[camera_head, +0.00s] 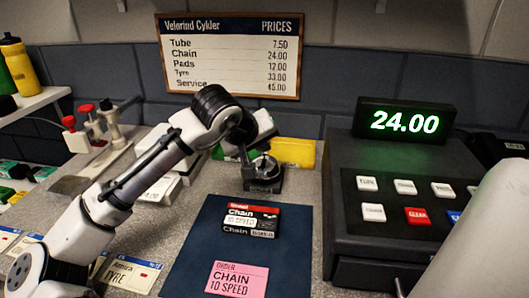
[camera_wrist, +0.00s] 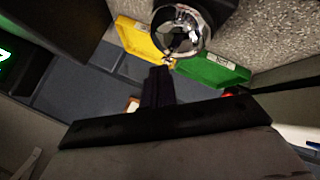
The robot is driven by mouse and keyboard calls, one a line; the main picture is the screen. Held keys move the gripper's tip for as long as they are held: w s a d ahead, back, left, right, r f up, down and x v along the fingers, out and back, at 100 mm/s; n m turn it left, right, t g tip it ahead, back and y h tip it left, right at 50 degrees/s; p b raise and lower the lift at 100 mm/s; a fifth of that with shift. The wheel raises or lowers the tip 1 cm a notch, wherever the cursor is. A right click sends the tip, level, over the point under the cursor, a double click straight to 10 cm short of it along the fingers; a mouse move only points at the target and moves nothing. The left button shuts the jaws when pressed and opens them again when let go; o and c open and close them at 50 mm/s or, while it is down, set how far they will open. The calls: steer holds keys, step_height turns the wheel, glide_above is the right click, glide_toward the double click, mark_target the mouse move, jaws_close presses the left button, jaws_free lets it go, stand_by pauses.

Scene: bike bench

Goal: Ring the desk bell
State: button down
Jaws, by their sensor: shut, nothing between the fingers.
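The desk bell (camera_head: 264,170) has a shiny metal dome on a dark base and stands on the counter behind the blue mat. In the wrist view its chrome dome (camera_wrist: 183,26) is at the top centre, just beyond my fingertips. My gripper (camera_wrist: 161,70) is shut and empty, its dark fingers pressed together. In the head view my gripper (camera_head: 246,152) is close above and beside the bell, partly covering it. I cannot tell whether the fingertips touch the bell.
A yellow box (camera_head: 295,152) and a green box (camera_wrist: 213,71) are close to the bell. A cash register (camera_head: 345,190) showing 24.00 stands at right. The blue mat (camera_head: 196,245) holds a chain box (camera_head: 249,219) and a pink order card (camera_head: 237,279).

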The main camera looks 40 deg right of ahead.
steer(key=shift+r+p, duration=0.85)
steer(key=shift+r, duration=0.1)
step_height(320, 180, up, 6)
steer(key=p, duration=0.5)
stand_by(0.8)
